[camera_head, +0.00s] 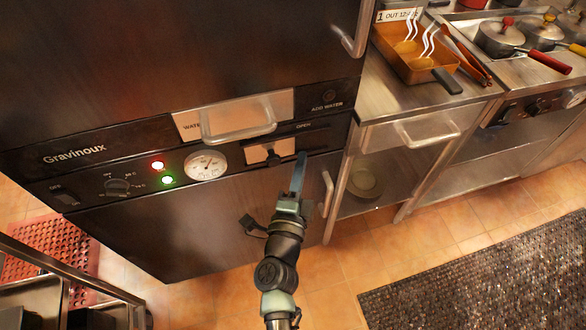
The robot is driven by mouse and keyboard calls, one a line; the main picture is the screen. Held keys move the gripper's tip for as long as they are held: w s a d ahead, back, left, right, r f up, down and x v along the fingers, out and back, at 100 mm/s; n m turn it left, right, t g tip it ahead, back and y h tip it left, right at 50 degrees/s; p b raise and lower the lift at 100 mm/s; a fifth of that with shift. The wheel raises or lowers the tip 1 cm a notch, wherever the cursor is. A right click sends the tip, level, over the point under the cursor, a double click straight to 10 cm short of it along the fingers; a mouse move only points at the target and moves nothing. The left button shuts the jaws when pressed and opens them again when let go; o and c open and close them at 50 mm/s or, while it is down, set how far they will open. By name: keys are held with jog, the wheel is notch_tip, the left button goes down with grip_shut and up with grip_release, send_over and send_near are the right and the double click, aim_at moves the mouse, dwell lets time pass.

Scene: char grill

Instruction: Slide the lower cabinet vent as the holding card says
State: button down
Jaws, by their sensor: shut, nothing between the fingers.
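The holding cabinet (100,220), marked Gravinoux, fills the left and middle of the view. Its vent slider (258,153) is a pale metal plate with a dark knob (273,157), in a dark slot on the control panel. The word OPEN is printed above the right end of the slot. My gripper (299,160) is shut and empty, with its tips at the panel just right of the knob; I cannot tell whether they touch anything. A white card (398,16) at the top reads "1 OUT 12" and is partly cut off; I cannot tell whether it is the holding card.
The water drawer handle (238,124) sticks out above the vent. The lower door handle (327,193) is close to the right of my gripper. A dial gauge (205,166) and red and green lights are to the left. A steaming pan (415,58) stands on the right counter.

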jog(key=v, duration=1)
